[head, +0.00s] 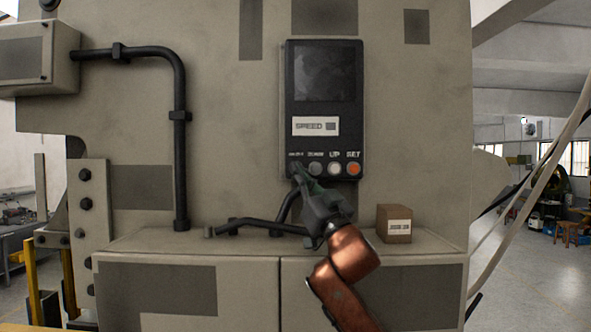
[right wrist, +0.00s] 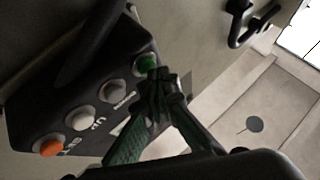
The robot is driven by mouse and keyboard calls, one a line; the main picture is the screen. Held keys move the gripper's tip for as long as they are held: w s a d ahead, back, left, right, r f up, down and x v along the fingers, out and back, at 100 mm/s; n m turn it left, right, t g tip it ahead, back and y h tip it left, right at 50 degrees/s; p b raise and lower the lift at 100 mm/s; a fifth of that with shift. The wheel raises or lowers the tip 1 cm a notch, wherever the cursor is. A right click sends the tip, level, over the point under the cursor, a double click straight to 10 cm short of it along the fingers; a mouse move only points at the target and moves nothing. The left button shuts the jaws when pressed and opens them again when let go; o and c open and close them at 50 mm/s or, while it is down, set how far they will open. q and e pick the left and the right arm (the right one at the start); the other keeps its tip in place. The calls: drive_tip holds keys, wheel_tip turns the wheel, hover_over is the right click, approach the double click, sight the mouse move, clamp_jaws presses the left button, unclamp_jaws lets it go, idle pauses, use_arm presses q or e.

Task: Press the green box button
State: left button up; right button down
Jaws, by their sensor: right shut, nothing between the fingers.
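A dark control box (head: 298,75) with a screen and a SPEED label hangs on the grey machine. A row of buttons runs along its lower edge. The green button (right wrist: 144,66) shows at the end of the row in the right wrist view; in the head view my fingers mostly hide it. My right gripper (head: 299,172) is shut and empty, its fingertips at the left end of the row. In the right wrist view the fingertips (right wrist: 159,76) are right beside the green button and overlap its edge. I cannot tell whether they touch it. My left gripper is not in view.
Grey, white and orange (head: 353,168) buttons continue the row to the right. A small cardboard box (head: 395,224) stands on the ledge right of my arm. Black pipes (head: 180,150) run down the machine and along the ledge at left.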

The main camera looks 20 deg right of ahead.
drive_tip(key=shift+w, duration=0.25)
drive_tip(key=shift+s, duration=0.15)
idle(0.3)
drive_tip(key=shift+s+a, duration=0.2)
drive_tip(key=shift+s, duration=0.5)
drive_tip(key=shift+s+b, duration=0.1)
drive_tip(key=shift+b, duration=0.2)
drive_tip(key=shift+s+a+b, duration=0.25)
drive_tip(key=shift+s+b, duration=0.05)
drive_tip(key=shift+s, duration=0.45)
drive_tip(key=shift+s+a+b, duration=0.2)
drive_tip(key=shift+s+b, duration=0.1)
drive_tip(key=shift+s, duration=0.5)
drive_tip(key=shift+s+a+b, duration=0.25)
drive_tip(key=shift+s+b, duration=0.05)
drive_tip(key=shift+s, duration=0.45)
